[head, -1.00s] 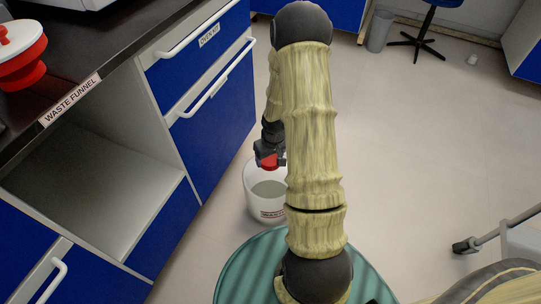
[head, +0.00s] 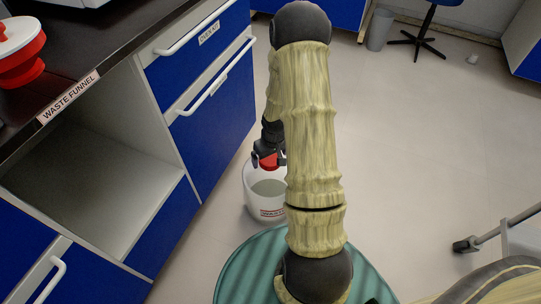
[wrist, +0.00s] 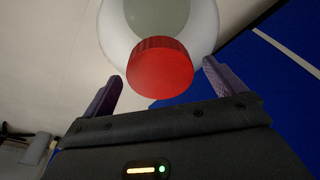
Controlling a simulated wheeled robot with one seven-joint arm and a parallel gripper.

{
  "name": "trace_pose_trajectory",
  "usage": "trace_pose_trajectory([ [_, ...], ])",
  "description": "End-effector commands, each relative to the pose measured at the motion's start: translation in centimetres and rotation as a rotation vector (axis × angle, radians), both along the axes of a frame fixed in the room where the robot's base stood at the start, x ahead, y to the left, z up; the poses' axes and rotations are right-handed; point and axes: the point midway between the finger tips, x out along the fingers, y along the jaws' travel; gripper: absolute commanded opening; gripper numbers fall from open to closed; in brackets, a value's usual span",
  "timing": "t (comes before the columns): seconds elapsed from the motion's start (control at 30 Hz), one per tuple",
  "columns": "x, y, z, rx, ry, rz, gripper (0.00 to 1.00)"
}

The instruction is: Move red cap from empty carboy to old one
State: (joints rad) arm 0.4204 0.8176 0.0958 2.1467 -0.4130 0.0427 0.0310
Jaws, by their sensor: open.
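The red cap (head: 269,163) sits at the top of a white carboy (head: 265,207) that stands on the floor. The carboy has a small label too blurred to read and a grey-green patch on its upper side. In the wrist view the cap (wrist: 160,70) lies between the two spread fingers of my gripper (wrist: 162,72), with a gap on each side, and the white carboy (wrist: 203,30) is behind it. My gripper (head: 268,158) is open around the cap in the head view, partly hidden by my arm. No second carboy is seen.
Blue cabinets with an empty shelf opening (head: 95,195) stand close on the left. A red and white funnel (head: 20,55) sits on the dark counter. A grey bin (head: 379,29) and a chair (head: 421,35) are at the back. The floor to the right is largely clear.

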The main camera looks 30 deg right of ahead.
Motion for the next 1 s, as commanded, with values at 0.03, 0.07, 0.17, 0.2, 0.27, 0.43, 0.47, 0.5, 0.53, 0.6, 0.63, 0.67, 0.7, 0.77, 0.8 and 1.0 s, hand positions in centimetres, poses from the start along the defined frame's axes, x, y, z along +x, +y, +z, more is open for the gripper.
trace_pose_trajectory([
  [0.03, 0.0, 0.0, 0.0, 0.0, 0.0, 0.0, 0.95],
  [0.07, 0.0, 0.0, 0.0, 0.0, 0.0, 0.0, 0.95],
  [0.17, 0.0, 0.0, 0.3, 0.0, 0.0, 0.0, 0.95],
  [0.2, -0.1, 0.0, 0.6, 0.0, -0.001, 0.0, 0.95],
  [0.27, -0.1, 0.0, 1.2, 0.0, -0.001, 0.0, 0.95],
  [0.43, -0.5, -0.1, 4.0, -0.001, -0.003, -0.001, 0.95],
  [0.47, -0.5, -0.1, 4.6, -0.001, -0.003, -0.001, 0.95],
  [0.5, -0.7, -0.1, 5.4, -0.001, -0.002, -0.002, 0.95],
  [0.53, -0.8, -0.1, 6.1, -0.001, -0.002, -0.002, 0.95],
  [0.6, -1.0, -0.1, 7.4, -0.001, -0.003, -0.002, 0.95],
  [0.63, -1.1, -0.1, 8.0, -0.001, -0.002, -0.002, 0.95],
  [0.67, -1.2, -0.1, 8.6, -0.001, -0.002, -0.001, 0.95],
  [0.7, -1.3, -0.1, 9.4, -0.001, -0.003, -0.001, 0.95],
  [0.77, -1.5, -0.1, 10.6, -0.001, -0.003, -0.001, 0.95],
  [0.8, -1.6, -0.1, 11.4, -0.001, -0.002, -0.001, 0.95],
  [1.0, -2.2, -0.1, 15.2, -0.001, -0.002, -0.001, 0.95],
])
